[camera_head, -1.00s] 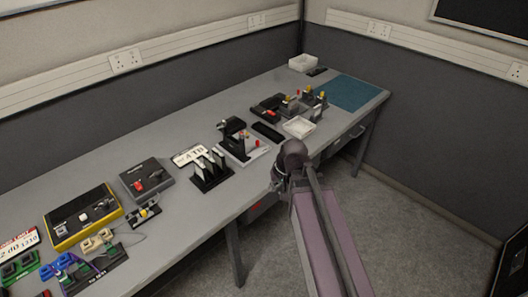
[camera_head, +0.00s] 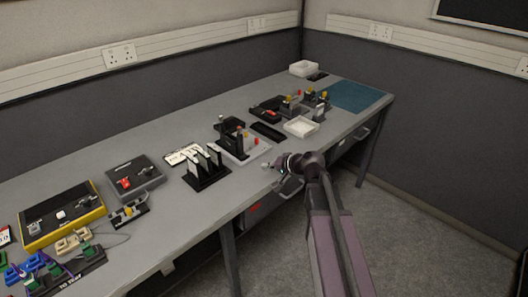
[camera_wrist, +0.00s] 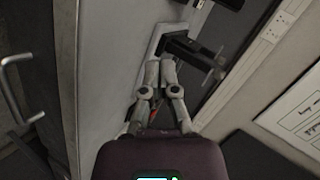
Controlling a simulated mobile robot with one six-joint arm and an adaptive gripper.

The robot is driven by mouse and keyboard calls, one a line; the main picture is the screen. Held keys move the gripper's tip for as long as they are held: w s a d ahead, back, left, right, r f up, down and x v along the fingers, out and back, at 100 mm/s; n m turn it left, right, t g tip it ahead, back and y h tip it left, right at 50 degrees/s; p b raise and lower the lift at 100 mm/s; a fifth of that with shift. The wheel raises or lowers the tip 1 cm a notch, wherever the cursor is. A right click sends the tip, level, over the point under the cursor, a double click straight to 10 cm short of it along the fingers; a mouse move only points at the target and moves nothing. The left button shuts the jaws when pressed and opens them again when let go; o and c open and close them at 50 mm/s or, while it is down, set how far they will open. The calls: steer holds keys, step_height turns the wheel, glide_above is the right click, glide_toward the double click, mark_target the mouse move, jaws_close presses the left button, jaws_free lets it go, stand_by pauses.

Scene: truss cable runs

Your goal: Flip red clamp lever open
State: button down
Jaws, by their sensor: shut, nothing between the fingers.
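Several small red parts show in the head view, and I cannot tell for sure which one is the clamp lever. A red tip (camera_head: 256,141) stands by a black clamp-like fixture (camera_head: 229,136) on a pale base plate. My gripper (camera_head: 276,165) is over the bench's front edge, just in front of that plate. In the wrist view my gripper's fingers (camera_wrist: 160,65) are together and empty, apart from a black T-shaped part (camera_wrist: 190,48).
A black stand with upright plates (camera_head: 205,170) is left of my gripper. A blue mat (camera_head: 356,96) covers the far right end. Bare bench top lies along the back.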

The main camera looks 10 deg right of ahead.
mark_target(263, 150)
steer(key=w+d+f+m+t+b, duration=0.1)
steer(key=w+d+m+t+b, duration=0.1)
steer(key=d+b, duration=0.1)
steer(key=w+d+f+m+t+b, duration=0.1)
steer(key=w+d+m+t+b, duration=0.1)
steer(key=w+d+b, duration=0.1)
steer(key=w+d+f+m+t+b, duration=0.1)
steer(key=w+d+m+t+b, duration=0.1)
steer(key=d+b, duration=0.1)
steer(key=shift+w+t+b, duration=0.3)
steer(key=shift+b, duration=0.25)
steer(key=shift+w+d+m+t+h+b, duration=0.3)
steer(key=shift+d+m+t+h+b, duration=0.15)
steer(key=shift+d+m, duration=0.35)
steer(key=shift+w+a, duration=0.15)
steer(key=shift+x, duration=0.85)
steer(key=x, duration=0.8)
steer(key=shift+w+a, duration=0.2)
steer(key=shift+w, duration=0.1)
steer(key=shift+w+a, duration=0.1)
steer(key=shift+a, duration=0.9)
steer(key=shift+w+a, duration=0.25)
steer(key=shift+a, duration=0.5)
steer(key=shift+a+y, duration=0.25)
